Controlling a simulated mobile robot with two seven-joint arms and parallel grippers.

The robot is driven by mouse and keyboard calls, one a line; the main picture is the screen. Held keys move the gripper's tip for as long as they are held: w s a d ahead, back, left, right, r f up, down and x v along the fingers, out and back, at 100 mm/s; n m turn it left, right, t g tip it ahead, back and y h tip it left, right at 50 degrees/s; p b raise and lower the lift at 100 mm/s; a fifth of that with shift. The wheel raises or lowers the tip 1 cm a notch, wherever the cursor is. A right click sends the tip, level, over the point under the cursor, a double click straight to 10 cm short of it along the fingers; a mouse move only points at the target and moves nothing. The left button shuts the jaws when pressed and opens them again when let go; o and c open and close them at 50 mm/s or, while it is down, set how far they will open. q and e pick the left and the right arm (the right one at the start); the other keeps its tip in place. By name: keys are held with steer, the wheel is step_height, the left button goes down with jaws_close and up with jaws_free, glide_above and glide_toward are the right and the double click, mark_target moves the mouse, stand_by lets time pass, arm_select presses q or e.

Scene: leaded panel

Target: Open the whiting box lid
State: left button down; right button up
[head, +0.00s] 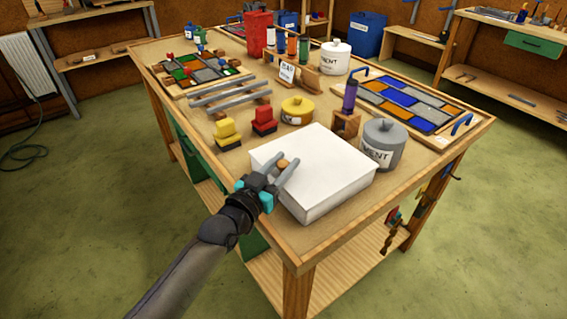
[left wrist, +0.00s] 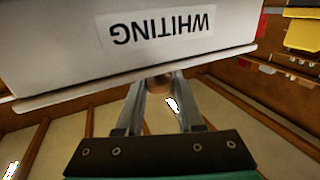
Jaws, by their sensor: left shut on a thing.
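The white whiting box (head: 317,207) sits on the near end of the workbench. Its flat white lid (head: 325,160) lies on top and looks closed. A small round wooden knob (head: 283,163) is at the lid's near left edge. My left gripper (head: 284,167) has a finger on each side of the knob and is shut on it. In the left wrist view the knob (left wrist: 160,83) shows between the fingertips (left wrist: 161,85), partly hidden. The box's WHITING label (left wrist: 162,28) appears upside down there, beyond the lid's edge (left wrist: 60,98). My right gripper is not in view.
Behind the box are a yellow tin (head: 297,110), red (head: 264,121) and yellow (head: 227,134) blocks, and a purple bottle (head: 350,97) on a wooden stand. A leaded panel (head: 410,103) lies at the right.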

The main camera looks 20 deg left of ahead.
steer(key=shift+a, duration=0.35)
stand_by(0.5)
